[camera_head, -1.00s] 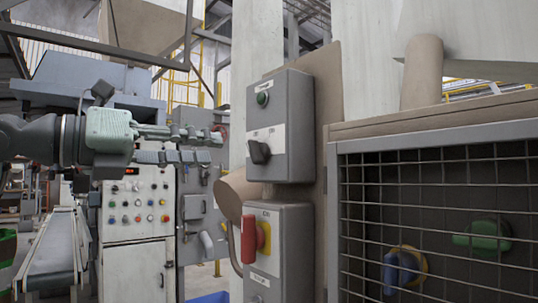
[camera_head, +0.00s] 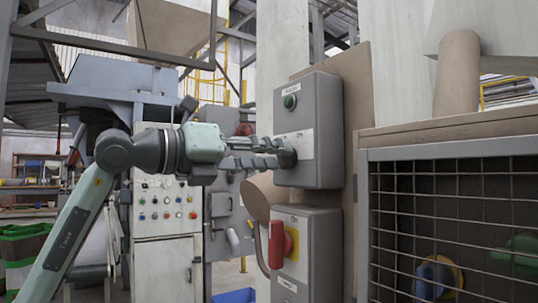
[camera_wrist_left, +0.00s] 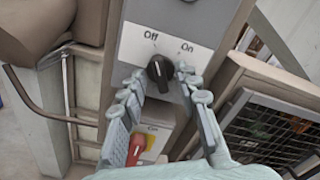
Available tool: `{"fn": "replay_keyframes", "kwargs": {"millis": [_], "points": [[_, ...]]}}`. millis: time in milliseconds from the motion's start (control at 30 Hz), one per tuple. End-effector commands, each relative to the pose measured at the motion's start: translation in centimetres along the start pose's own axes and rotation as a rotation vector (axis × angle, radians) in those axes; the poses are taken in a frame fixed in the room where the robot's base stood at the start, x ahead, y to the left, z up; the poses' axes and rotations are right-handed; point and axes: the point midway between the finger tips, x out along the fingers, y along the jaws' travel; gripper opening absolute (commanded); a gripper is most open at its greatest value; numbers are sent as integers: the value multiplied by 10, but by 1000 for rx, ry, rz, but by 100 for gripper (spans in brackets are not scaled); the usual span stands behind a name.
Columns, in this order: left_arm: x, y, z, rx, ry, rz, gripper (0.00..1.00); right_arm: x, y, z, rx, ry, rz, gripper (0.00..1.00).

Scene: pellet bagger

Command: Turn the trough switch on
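The upper grey switch box (camera_head: 318,120) on the post carries a black rotary knob (camera_head: 288,157). Its top label is too small to read. In the left wrist view the knob (camera_wrist_left: 160,70) sits below the words "Off" and "On", and its white mark leans towards "Off". My left gripper (camera_head: 278,153) reaches in from the left, its fingertips at the knob and partly covering it. In the left wrist view its fingers (camera_wrist_left: 162,78) are open, one on each side of the knob. Whether they touch it I cannot tell. My right gripper is out of view.
Below is a second grey box (camera_head: 313,240) with a red handle (camera_head: 277,243) on a yellow plate, close under my left gripper. A mesh cage (camera_head: 450,200) stands at right. A white control cabinet (camera_head: 165,245) stands behind my left arm. A green bin (camera_head: 25,255) is at far left.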

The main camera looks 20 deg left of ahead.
Motion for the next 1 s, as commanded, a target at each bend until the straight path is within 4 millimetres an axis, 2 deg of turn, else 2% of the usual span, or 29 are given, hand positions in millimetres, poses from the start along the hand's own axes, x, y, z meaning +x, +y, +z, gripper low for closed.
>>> {"fn": "replay_keyframes", "kwargs": {"millis": [33,300,733,1000], "points": [[0,0,0,0,0,0,32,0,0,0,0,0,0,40],[0,0,0,0,0,0,0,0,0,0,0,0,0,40],[0,0,0,35,1,0,0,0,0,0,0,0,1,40],[-1,0,0,194,0,0,0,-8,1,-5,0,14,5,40]]}}
